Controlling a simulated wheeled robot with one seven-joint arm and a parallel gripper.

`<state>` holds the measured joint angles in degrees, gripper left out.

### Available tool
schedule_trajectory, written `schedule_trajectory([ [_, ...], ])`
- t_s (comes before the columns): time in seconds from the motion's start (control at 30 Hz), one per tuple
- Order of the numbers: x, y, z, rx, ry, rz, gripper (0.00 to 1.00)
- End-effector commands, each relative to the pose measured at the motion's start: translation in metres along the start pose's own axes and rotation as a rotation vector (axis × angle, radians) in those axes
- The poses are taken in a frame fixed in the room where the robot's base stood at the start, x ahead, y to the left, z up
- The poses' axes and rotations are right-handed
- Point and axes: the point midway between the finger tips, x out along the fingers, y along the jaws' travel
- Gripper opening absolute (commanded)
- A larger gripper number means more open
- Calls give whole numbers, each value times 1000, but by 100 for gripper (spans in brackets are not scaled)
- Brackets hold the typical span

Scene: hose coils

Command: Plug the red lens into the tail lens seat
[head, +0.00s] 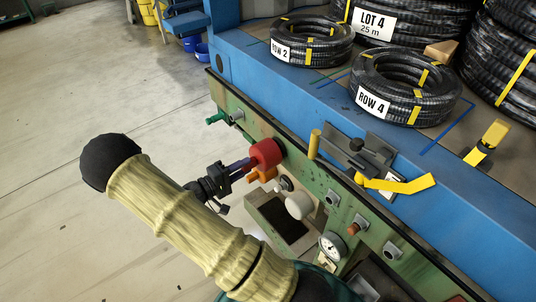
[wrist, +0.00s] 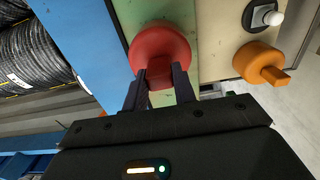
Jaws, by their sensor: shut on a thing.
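The red lens (head: 266,152) is a round red piece at the face of the green panel (head: 312,185). My gripper (head: 243,164) is shut on the lens's square grip block, which also shows between the fingers in the wrist view (wrist: 160,68). In the wrist view, the round red lens body (wrist: 158,42) lies beyond the fingertips, over the green strip. A dark rim shows behind the lens in the head view. The tail lens seat is hidden behind the lens, so I cannot tell whether the lens touches it or is in it.
An orange lens-like piece (head: 262,175) sits just below the red one. A white round piece (head: 299,205), an open tray (head: 262,208) and a gauge (head: 332,246) are nearby. A yellow handle (head: 314,144) stands to the right. Hose coils (head: 405,85) lie on the bench above.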

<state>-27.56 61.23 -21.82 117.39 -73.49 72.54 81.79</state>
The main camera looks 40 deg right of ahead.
Motion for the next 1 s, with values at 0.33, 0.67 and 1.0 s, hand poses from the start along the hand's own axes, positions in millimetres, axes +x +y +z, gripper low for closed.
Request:
schedule_trajectory([
  [0.33, -28, 0, -1, 1, 3, -1, 0],
  [0.67, -54, 0, -1, 2, 2, 0, 0],
  [1.0, -61, 0, 0, 0, 0, 0, 0],
])
